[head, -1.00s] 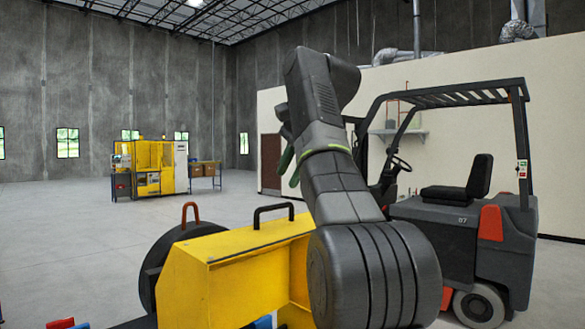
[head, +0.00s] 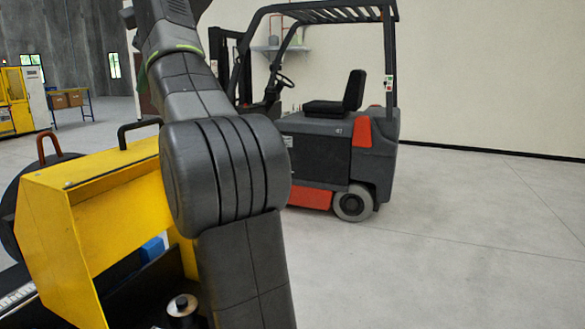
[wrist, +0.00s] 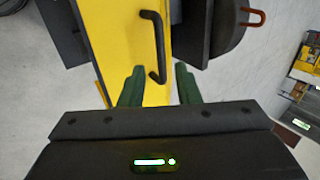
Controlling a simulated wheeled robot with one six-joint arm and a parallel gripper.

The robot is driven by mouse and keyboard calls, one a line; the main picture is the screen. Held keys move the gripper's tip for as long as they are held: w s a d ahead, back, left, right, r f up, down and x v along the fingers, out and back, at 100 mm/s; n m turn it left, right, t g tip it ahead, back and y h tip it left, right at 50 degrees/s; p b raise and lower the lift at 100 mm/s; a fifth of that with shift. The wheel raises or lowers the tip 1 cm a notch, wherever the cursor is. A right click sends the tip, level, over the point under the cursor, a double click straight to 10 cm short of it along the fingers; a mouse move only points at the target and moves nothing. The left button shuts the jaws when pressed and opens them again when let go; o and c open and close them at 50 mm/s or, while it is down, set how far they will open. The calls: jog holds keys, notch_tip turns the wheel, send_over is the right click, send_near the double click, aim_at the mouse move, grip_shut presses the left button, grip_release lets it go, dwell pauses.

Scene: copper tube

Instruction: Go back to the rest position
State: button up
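My gripper (wrist: 158,78) shows in the wrist view with its two green fingers apart and nothing seen held between them. Beyond the fingers are the yellow machine housing (wrist: 115,50) and its black handle (wrist: 157,48); the handle's lower end appears between the fingertips, but I cannot tell the distance. In the head view my dark arm rises past the yellow housing (head: 110,185) and leaves the top edge. My gripper is not clearly visible there. No copper tube is clearly visible.
A forklift (head: 325,150) stands behind my arm, with open concrete floor (head: 470,230) to its right. The housing bears the black handle (head: 138,128) and stands close beside my arm. A red-brown loop (head: 50,148) stands to its left. A yellow machine (head: 14,105) is far left.

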aim_at(140, 123)
jog(key=x, duration=0.9)
jog(key=shift+w+a+f, duration=0.15)
jog(key=shift+a+f, duration=0.05)
jog(key=shift+d, duration=0.15)
